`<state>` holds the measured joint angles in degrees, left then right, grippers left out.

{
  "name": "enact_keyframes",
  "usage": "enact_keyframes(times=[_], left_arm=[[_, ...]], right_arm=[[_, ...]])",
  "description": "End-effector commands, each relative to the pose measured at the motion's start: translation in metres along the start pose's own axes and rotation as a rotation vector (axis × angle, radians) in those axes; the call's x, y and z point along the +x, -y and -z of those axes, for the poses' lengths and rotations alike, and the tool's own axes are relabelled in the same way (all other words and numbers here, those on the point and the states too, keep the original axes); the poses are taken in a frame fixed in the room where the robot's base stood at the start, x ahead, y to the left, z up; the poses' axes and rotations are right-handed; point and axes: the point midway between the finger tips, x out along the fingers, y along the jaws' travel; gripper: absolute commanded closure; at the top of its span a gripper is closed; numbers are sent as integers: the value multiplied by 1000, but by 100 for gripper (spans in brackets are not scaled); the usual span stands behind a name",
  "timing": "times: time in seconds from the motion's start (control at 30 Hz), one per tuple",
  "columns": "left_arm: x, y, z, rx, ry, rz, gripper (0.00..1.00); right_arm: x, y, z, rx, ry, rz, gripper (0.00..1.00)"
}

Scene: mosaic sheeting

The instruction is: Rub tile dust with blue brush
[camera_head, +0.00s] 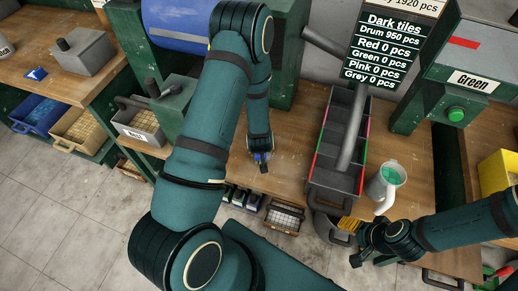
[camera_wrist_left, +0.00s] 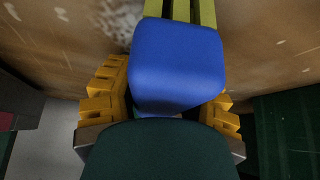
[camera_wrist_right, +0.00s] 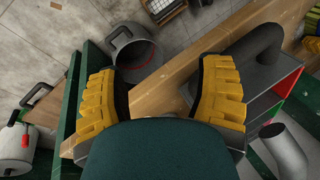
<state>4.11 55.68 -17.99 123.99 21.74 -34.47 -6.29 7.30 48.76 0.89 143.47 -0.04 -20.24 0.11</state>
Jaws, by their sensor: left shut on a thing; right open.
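A blue brush (camera_wrist_left: 178,65) with yellow bristles (camera_wrist_left: 185,10) fills the middle of the left wrist view. My left gripper (camera_head: 262,158) is shut on it, with yellow fingers on both sides, over the wooden bench. Pale dusty specks (camera_wrist_left: 120,20) mark the brown surface beyond the brush. Whether the bristles touch the surface is hidden. My right gripper (camera_head: 358,238) is open at the bench's front edge in the head view. Nothing lies between its spread fingers (camera_wrist_right: 160,75) in the right wrist view.
A grey divided tray (camera_head: 335,180) with red and green edges stands right of my left gripper. A white mug (camera_head: 385,185) with green contents stands near my right arm. A grey bucket (camera_wrist_right: 135,50) sits below.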

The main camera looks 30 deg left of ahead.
Motion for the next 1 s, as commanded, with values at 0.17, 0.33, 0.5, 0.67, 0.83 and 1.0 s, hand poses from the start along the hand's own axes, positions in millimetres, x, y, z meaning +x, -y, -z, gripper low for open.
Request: enact_keyframes(times=[0.17, 0.33, 0.5, 0.67, 0.83, 1.0], left_arm=[[6, -2, 6, 0, 1, 1, 99], [8, -4, 10, 0, 1, 1, 99], [14, -8, 22, 2, 1, 1, 99], [20, -12, 33, 1, 2, 1, 99], [23, -14, 40, 0, 2, 1, 99], [22, -17, 40, 2, 3, 0, 99]], right_arm=[[1, 0, 0, 0, 0, 0, 33], [1, 0, 0, 0, 0, 0, 33], [1, 0, 0, 0, 0, 0, 33], [1, 0, 0, 0, 0, 0, 33], [1, 0, 0, 0, 0, 0, 33], [0, 0, 0, 0, 0, 0, 33]])
